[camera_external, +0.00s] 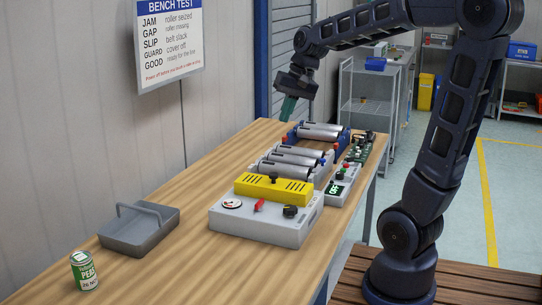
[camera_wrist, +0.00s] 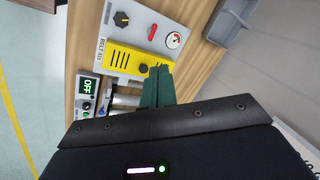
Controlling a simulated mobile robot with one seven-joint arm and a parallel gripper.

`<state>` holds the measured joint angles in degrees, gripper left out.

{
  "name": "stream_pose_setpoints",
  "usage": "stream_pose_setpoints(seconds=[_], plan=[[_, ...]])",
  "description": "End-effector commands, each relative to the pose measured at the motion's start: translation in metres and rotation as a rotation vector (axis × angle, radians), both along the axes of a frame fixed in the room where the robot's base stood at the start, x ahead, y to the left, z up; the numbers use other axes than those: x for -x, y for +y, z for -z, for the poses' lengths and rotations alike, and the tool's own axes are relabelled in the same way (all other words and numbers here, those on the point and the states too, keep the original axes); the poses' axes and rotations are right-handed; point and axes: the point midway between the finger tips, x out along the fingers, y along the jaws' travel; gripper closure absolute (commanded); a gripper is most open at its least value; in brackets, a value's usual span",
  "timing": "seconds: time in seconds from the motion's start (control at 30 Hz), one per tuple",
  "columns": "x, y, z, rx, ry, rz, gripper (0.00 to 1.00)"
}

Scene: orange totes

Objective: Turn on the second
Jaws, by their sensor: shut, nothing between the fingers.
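My gripper (camera_external: 288,108), with green fingers, is shut and empty above the bench at its far left side. In the wrist view the green fingertips (camera_wrist: 160,72) are together, near the yellow cover in the picture. A small grey control box (camera_external: 341,185) has a display reading OFF and green and red buttons; the display also shows in the wrist view (camera_wrist: 87,87). A larger grey box (camera_external: 262,222) has a yellow slotted cover (camera_external: 273,188), a red switch (camera_external: 259,205), a black knob (camera_external: 290,211) and a round gauge. Metal rollers (camera_external: 297,158) lie behind it, partly hidden by the cover.
A grey handled tray (camera_external: 140,229) and a green can (camera_external: 84,270) stand on the near left of the wooden bench (camera_external: 185,190). A green circuit board (camera_external: 359,148) lies by the rollers. A BENCH TEST sign (camera_external: 168,42) hangs on the wall.

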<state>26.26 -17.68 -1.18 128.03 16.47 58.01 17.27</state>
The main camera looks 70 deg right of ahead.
Motion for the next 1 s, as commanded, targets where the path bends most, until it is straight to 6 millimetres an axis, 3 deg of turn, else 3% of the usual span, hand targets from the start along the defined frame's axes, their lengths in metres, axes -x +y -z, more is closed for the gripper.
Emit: stream_pose_setpoints(seconds=[0.2, 0.5, 0.77, 1.0], plan=[[-0.025, -0.060, 0.006, -0.101, 0.019, 0.206, 1.00], [-0.044, -0.152, 0.021, -0.242, 0.033, 0.487, 1.00], [-0.045, -0.240, 0.042, -0.365, 0.034, 0.729, 1.00], [-0.030, -0.324, 0.067, -0.483, 0.028, 0.952, 1.00]])
